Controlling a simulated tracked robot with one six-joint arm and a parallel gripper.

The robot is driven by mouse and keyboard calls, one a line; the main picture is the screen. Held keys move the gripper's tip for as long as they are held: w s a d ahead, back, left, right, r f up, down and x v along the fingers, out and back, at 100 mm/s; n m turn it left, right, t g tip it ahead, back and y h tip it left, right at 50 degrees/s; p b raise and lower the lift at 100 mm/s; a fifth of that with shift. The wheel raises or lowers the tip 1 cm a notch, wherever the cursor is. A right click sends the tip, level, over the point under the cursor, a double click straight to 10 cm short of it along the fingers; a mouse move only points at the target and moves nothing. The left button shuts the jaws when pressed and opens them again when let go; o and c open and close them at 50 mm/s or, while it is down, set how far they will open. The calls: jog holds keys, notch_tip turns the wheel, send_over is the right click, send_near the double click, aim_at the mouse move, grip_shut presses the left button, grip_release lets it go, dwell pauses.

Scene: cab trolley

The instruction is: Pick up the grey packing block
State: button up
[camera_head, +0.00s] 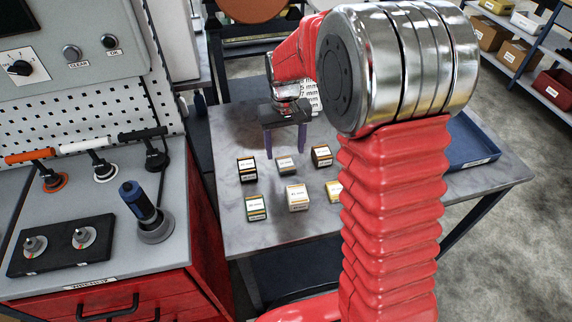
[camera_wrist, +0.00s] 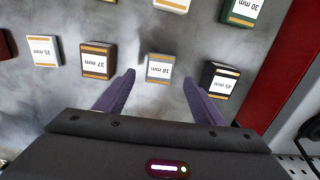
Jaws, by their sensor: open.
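The grey packing block (camera_head: 286,174) stands on the grey marbled table, in the middle of the row nearest my gripper. It carries a white label and a tan stripe. In the wrist view the grey block (camera_wrist: 160,68) shows between and just beyond my fingertips, its label upside down. My gripper (camera_head: 285,151) points down above the table with its two purple fingers apart and nothing between them. In the wrist view my gripper (camera_wrist: 158,80) is also open. I cannot tell the exact height of the fingertips over the block.
A black block (camera_wrist: 219,80) and a brown block (camera_wrist: 97,62) flank the grey one closely. A green block (camera_head: 256,209), a pale block (camera_head: 297,198) and a yellow block (camera_head: 333,190) form another row. A blue tray (camera_head: 473,163) lies at the right.

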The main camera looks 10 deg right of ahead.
aim_at(285, 163)
jog(key=shift+s+f, duration=0.1)
jog(key=shift+f, duration=2.4)
jog(key=c, duration=1.2)
jog(key=shift+o, duration=0.2)
jog(key=shift+r, duration=0.1)
notch_tip(285, 163, up, 10)
